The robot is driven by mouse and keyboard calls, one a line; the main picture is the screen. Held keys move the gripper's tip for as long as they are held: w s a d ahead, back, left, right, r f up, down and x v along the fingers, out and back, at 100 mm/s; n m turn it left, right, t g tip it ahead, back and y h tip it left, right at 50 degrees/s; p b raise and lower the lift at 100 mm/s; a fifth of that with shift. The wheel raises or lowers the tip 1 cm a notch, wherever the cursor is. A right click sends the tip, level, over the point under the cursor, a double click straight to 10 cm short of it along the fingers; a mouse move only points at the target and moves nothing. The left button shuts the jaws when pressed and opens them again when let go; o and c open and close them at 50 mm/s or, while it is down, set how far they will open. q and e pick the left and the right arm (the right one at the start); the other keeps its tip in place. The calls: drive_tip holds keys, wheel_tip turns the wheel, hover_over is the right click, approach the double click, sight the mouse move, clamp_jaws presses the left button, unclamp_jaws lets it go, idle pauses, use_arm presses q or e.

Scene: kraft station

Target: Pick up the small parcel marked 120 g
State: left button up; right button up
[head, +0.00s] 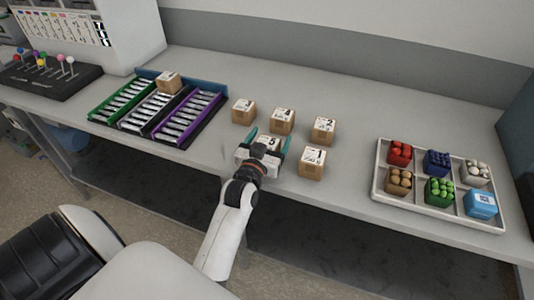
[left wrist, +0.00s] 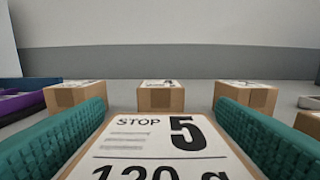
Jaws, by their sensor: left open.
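The parcel marked 120 g (left wrist: 160,150) shows large in the left wrist view, with "STOP 5" on its white label. In the head view the same parcel (head: 268,144) is mostly hidden by my left gripper. My left gripper (head: 268,138) is open, with one teal finger on either side of the parcel; I cannot tell whether they touch it. In the left wrist view the fingers (left wrist: 160,128) flank the label. My right gripper is not in view.
Other small parcels stand close by: two behind (head: 243,111) (head: 282,120), one behind right (head: 323,130), one at the right (head: 312,162). Roller lanes (head: 190,117) lie left, with a parcel (head: 168,82) on them. A sectioned tray (head: 440,212) sits right.

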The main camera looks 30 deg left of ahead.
use_arm(q)
drive_tip(key=shift+s+r, duration=0.1)
drive_tip(key=c, duration=1.1)
